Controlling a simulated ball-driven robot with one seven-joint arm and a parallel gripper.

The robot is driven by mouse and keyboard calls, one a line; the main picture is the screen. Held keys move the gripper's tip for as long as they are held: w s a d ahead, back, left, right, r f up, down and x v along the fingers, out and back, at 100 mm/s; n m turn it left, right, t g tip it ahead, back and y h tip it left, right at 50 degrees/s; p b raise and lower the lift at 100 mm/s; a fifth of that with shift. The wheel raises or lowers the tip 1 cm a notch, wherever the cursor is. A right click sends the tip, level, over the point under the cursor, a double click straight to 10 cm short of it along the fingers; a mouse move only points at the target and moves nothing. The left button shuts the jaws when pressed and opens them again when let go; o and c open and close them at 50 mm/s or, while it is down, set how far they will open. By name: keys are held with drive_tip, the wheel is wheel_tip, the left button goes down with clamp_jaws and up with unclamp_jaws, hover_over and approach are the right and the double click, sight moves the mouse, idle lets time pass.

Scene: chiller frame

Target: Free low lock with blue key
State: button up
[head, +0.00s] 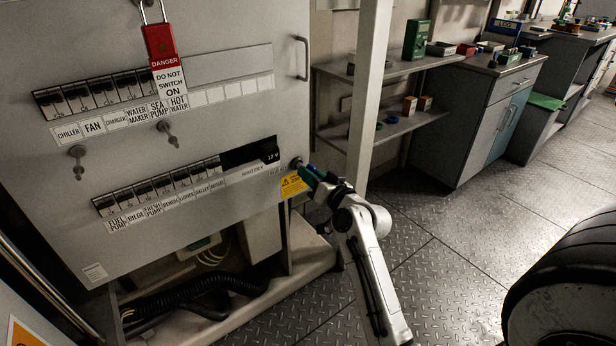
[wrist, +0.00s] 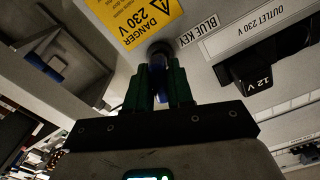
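The low lock (wrist: 160,50) is a dark round barrel on the grey panel, beside a label reading BLUE KEY and a yellow DANGER 230 V sticker. In the head view the lock (head: 296,163) sits at the panel's lower right. My gripper (wrist: 160,85) is right in front of it, with green fingers closed around the blue key (wrist: 158,66). The key points at the lock and its tip meets or nearly meets it; how far it is in, I cannot tell. In the head view my gripper (head: 309,173) hides most of the key.
The yellow sticker (head: 293,184) is just below the lock. A 12 V block (head: 270,152) juts out to its left. A red padlock with a tag (head: 161,47) hangs at the top. A pale post (head: 370,90) stands right of the panel. The floor (head: 440,250) is open.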

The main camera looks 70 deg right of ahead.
drive_tip(key=shift+n, duration=0.4)
drive_tip(key=shift+f+b, duration=0.1)
drive_tip(key=shift+b, duration=0.3)
drive_tip(key=shift+n, duration=0.3)
drive_tip(key=shift+n+b, duration=0.9)
drive_tip(key=shift+b, duration=0.2)
drive_tip(key=shift+n+b, duration=0.4)
drive_tip(key=shift+o, duration=0.7)
drive_tip(key=o, duration=0.9)
drive_tip(key=shift+c, duration=0.2)
